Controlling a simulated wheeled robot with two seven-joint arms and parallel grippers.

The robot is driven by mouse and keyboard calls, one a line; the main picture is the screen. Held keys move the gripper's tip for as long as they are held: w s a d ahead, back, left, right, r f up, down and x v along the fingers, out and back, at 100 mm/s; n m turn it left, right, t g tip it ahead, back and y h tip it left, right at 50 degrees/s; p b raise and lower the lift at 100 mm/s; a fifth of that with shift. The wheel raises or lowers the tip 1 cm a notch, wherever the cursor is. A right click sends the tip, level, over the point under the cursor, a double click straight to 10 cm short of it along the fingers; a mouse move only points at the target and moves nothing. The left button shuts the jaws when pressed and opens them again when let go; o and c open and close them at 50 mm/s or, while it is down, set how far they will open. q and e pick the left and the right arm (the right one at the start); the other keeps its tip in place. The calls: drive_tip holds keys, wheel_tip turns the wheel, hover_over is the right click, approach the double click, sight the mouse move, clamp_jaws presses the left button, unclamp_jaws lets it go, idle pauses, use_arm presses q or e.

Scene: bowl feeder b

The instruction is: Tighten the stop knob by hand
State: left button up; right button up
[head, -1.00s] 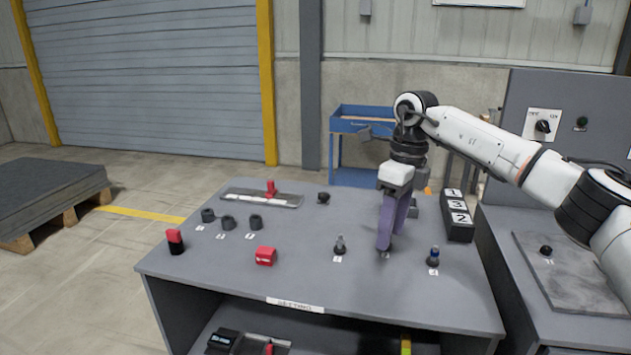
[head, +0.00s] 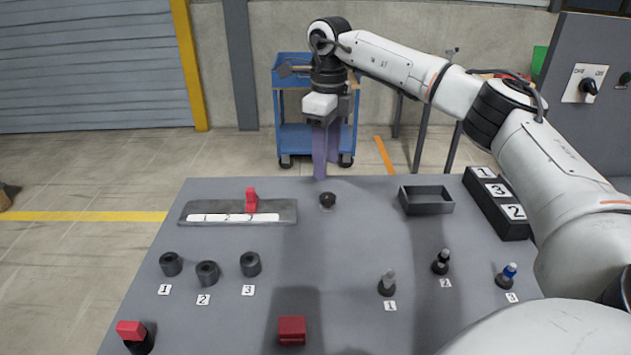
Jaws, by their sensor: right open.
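A small dark round knob (head: 327,201) stands on the grey table toward its back edge, to the right of a grey rail plate (head: 190,213). The plate is numbered and carries a red upright slider (head: 251,200). I cannot tell from any label whether this knob is the stop knob. My right gripper (head: 320,177) points down with its purple fingers at the table's back edge, just behind the knob in the picture. It is open and seems to hold nothing; the finger gap is seen edge-on. My left gripper is not in view.
Three dark collars (head: 207,273) sit at the left and three pegs (head: 387,283) at the right. A red block (head: 291,330) and a red-capped part (head: 133,335) are in front. An empty dark tray (head: 426,201) and a numbered rack (head: 497,203) stand at right. The table's middle is clear.

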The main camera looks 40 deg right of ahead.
sight(327, 196)
drive_tip(key=f, duration=0.7)
drive_tip(key=shift+s+f, duration=0.15)
drive_tip(key=shift+s, duration=0.05)
drive_tip(key=shift+w+f, duration=0.1)
drive_tip(key=shift+f, duration=0.5)
drive_tip(key=c, duration=1)
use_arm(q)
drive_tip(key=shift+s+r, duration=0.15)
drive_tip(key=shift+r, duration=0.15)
use_arm(e)
drive_tip(key=shift+c, duration=0.2)
